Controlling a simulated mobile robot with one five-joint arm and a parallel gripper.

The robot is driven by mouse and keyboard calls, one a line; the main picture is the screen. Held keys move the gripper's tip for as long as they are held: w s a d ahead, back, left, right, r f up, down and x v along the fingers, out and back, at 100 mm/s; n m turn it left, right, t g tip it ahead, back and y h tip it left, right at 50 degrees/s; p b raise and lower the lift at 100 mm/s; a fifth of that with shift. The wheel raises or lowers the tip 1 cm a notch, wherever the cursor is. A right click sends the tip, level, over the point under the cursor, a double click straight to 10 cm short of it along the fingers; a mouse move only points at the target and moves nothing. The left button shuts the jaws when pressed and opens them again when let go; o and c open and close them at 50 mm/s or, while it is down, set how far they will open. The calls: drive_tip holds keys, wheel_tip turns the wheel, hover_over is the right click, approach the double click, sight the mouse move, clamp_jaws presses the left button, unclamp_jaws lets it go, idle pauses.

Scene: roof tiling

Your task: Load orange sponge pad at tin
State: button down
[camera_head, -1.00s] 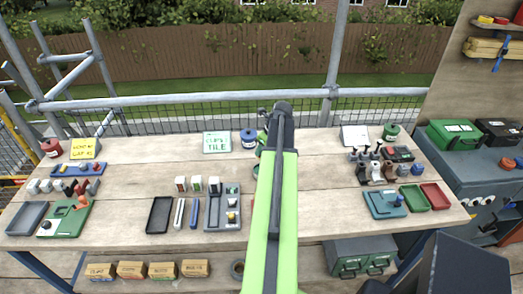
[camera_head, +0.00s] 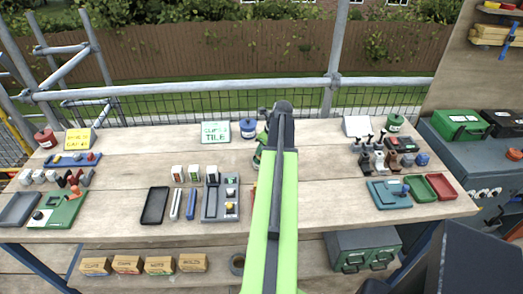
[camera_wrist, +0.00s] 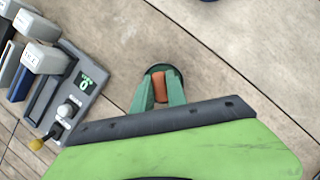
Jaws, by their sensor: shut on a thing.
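My gripper (camera_wrist: 159,96) has green fingers and is shut on the orange sponge pad (camera_wrist: 159,85) in the wrist view. A dark round rim shows just beyond the fingertips there; I cannot tell whether it belongs to a tin. A small orange patch shows at the arm's left edge. Lidded tins stand along the bench's back: a red tin (camera_head: 46,138), a blue tin (camera_head: 249,129) and a green tin (camera_head: 394,122). Part of a green round thing (camera_head: 257,158) shows beside the arm.
A grey station (camera_head: 206,211) with a lever and knobs stands left of my arm; it also shows in the wrist view (camera_wrist: 65,100). A black tray (camera_head: 155,205) lies beside it. At right are a teal board (camera_head: 388,195) and green and red trays. Bare bench lies right of my arm.

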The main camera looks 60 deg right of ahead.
drive_tip(key=shift+f+b, duration=0.55)
idle(1.7)
drive_tip(key=shift+r, duration=0.1)
wheel_tip(320, 180, up, 7)
drive_tip(key=p, duration=0.7)
